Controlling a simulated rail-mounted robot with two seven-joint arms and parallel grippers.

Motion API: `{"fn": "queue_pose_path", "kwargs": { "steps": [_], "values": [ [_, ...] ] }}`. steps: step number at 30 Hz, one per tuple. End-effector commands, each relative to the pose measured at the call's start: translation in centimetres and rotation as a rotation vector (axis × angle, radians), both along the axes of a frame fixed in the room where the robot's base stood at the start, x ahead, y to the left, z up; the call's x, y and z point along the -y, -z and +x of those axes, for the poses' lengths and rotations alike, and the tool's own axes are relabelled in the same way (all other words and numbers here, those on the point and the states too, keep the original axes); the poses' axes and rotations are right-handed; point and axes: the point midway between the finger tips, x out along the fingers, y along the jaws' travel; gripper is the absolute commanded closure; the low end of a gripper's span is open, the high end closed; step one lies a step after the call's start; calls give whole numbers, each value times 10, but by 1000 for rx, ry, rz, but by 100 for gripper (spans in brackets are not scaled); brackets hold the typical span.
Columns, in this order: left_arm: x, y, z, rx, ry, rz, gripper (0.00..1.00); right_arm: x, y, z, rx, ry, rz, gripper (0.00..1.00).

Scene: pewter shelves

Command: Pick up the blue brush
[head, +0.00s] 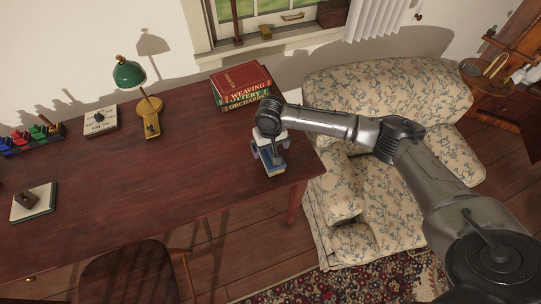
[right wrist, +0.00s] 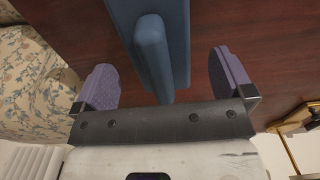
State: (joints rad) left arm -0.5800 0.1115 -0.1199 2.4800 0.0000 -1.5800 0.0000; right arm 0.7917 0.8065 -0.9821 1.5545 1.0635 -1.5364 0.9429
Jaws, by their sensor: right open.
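The blue brush (head: 274,168) lies near the right end of the dark red-brown table, partly hidden under my right gripper (head: 270,150). In the right wrist view the blue brush (right wrist: 176,25) shows as a flat blue block with a raised, rounded blue grip on top. My right gripper (right wrist: 165,75) is open there, with one purple finger on each side of the grip and nothing held. My left gripper is not in view.
On the table (head: 180,150) stand a stack of books (head: 240,87) behind the brush, a green lamp (head: 130,76), a pale block with a dark knob (head: 100,119), a rack of coloured pieces (head: 32,137) and another block (head: 33,203). A floral armchair (head: 390,90) stands right of the table.

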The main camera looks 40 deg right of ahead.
Motion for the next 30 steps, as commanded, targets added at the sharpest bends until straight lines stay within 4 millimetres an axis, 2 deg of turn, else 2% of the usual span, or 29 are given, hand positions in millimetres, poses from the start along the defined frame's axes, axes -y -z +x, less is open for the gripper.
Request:
{"fn": "queue_pose_path", "kwargs": {
  "steps": [1, 6, 16, 30],
  "values": [
    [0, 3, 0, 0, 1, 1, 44, 1, 9, -1, -1, 1, -1, 1],
    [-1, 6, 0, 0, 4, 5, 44, 0, 24, -1, 0, 0, 0, 1],
    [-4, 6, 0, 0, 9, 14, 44, 0, 28, -1, 0, 0, -1, 1],
    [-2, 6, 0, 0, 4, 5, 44, 0, 27, -1, 1, 0, 0, 46]
  ]
}}
